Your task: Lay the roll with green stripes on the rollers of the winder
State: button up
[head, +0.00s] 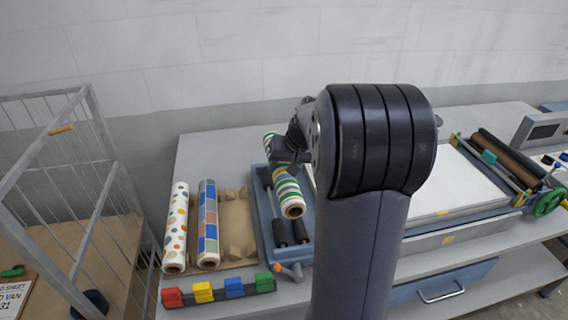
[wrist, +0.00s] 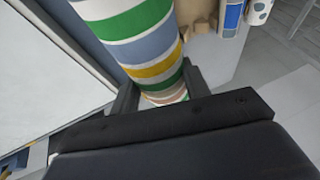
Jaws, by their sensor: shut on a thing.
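The roll with green stripes (head: 288,190), white with green, yellow and blue bands, is in my gripper (wrist: 160,92). In the wrist view the striped roll (wrist: 145,40) runs between the two fingers, which are shut on it. In the head view my gripper is mostly hidden behind my arm. The winder is a blue tray (head: 262,215) with dark rollers (head: 279,232). The roll appears over these rollers, lengthwise along them, its near end short of their near ends. I cannot tell whether it touches them.
A strip of coloured blocks (head: 218,290) lies in front. A wire cage (head: 75,190) stands far left. A press with a green handwheel (head: 548,203) is at right.

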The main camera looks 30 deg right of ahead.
jog(key=shift+f+b, duration=3.1)
jog(key=shift+f, duration=1.2)
jog(key=shift+f+b, duration=0.5)
jog(key=shift+f, duration=0.05)
jog(key=o, duration=1.3)
jog(key=v, duration=1.1)
jog(key=shift+b, duration=0.3)
jog(key=shift+f, duration=0.15)
